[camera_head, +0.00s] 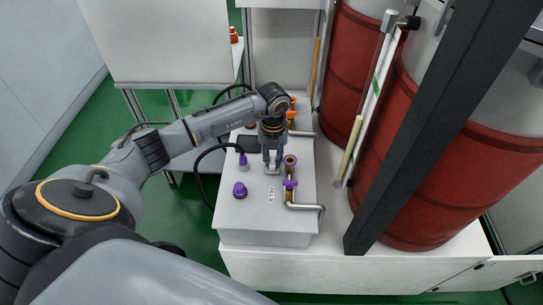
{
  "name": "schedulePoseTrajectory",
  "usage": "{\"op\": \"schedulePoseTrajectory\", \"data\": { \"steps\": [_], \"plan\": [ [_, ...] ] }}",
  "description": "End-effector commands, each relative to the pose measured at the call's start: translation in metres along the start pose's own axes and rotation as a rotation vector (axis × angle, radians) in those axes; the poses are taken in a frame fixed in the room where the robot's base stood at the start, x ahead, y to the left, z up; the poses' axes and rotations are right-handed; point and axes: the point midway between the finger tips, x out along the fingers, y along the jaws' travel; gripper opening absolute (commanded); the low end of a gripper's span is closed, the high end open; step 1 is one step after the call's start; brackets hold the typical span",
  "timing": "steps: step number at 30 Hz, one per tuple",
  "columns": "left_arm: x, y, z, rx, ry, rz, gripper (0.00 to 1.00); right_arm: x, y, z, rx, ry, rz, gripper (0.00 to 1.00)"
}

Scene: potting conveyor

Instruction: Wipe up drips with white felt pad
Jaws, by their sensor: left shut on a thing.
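My left gripper (272,162) points straight down over the grey box-shaped unit (240,220). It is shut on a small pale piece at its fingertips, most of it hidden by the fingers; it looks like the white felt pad. The piece is close to the unit's top, but I cannot tell whether it touches. A brass fitting with a purple handle (290,185) and a bent metal spout (308,207) stand just right of the gripper. I cannot make out any drips. My right gripper is not in view.
A purple knob (240,189) and a purple-ended hose (243,160) stand left of the gripper. Orange-handled fittings (292,115) are behind it. Red drums (440,170) and a sight tube (365,110) stand at the right. The unit's front left top is clear.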

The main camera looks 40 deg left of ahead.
Motion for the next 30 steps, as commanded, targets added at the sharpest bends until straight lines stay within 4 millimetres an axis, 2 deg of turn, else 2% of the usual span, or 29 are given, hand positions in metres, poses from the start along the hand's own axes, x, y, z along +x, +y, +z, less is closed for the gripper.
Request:
{"op": "schedulePoseTrajectory", "data": {
  "steps": [18,30],
  "plan": [
    [-0.06,-0.001,0.0,0.0,-0.001,-0.002,0.0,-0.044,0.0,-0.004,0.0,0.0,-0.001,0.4],
    [-0.062,0.0,0.0,0.0,-0.001,-0.002,0.0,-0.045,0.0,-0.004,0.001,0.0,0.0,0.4]
  ]
}}
